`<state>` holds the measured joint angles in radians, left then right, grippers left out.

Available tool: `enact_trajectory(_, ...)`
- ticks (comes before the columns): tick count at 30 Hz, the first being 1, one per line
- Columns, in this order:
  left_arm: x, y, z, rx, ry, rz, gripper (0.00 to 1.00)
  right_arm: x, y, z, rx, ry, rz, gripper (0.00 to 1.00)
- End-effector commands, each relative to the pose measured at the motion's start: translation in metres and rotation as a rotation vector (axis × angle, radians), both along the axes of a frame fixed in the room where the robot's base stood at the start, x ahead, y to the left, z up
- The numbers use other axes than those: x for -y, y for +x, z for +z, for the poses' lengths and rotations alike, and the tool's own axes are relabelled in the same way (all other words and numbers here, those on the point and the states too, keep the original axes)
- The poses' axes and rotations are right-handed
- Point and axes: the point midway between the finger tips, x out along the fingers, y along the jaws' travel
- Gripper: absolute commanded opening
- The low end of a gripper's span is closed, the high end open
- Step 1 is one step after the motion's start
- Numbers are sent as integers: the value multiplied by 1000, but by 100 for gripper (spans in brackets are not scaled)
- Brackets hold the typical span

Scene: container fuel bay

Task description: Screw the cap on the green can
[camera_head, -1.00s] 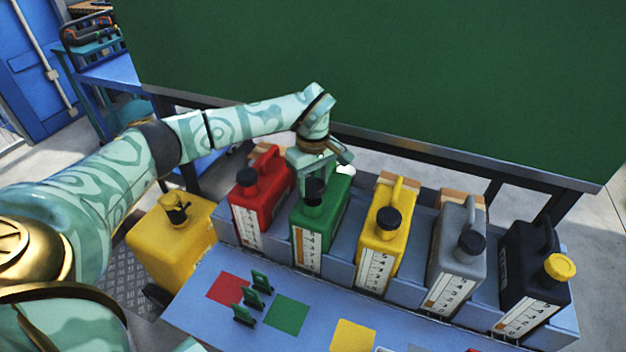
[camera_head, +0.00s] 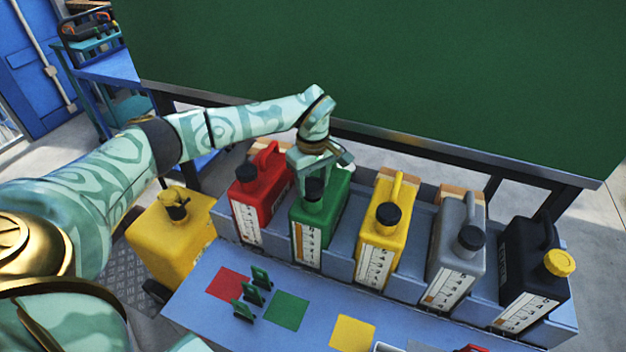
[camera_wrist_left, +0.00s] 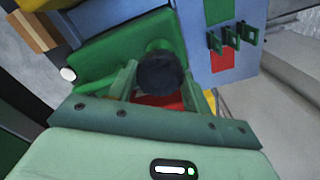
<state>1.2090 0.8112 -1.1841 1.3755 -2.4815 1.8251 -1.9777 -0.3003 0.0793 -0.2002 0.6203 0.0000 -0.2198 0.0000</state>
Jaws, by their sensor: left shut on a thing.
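The green can (camera_head: 323,226) stands upright in the rack, between the red and yellow cans. It also shows in the left wrist view (camera_wrist_left: 112,50). A black cap (camera_head: 314,189) sits at its neck. My left gripper (camera_head: 314,180) is above the can, with its fingers around the cap. In the left wrist view the cap (camera_wrist_left: 161,74) lies between the two fingers, and the gripper is shut on it. Whether the thread is engaged cannot be seen. My right gripper is not in view.
The red can (camera_head: 258,200), yellow can (camera_head: 382,235), grey can (camera_head: 457,255) and black can (camera_head: 530,265) stand in the same rack. Small green stands (camera_head: 250,292) and coloured squares, one of them green (camera_head: 286,311), lie on the blue bench in front. A yellow drum (camera_head: 170,245) stands left.

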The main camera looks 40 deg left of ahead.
Motion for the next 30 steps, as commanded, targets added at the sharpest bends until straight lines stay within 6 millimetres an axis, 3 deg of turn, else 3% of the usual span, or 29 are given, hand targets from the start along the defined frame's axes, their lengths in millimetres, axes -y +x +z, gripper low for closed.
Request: enact_trajectory(30, 0, 0, -13, 0, 0, -1, 28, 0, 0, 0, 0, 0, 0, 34)
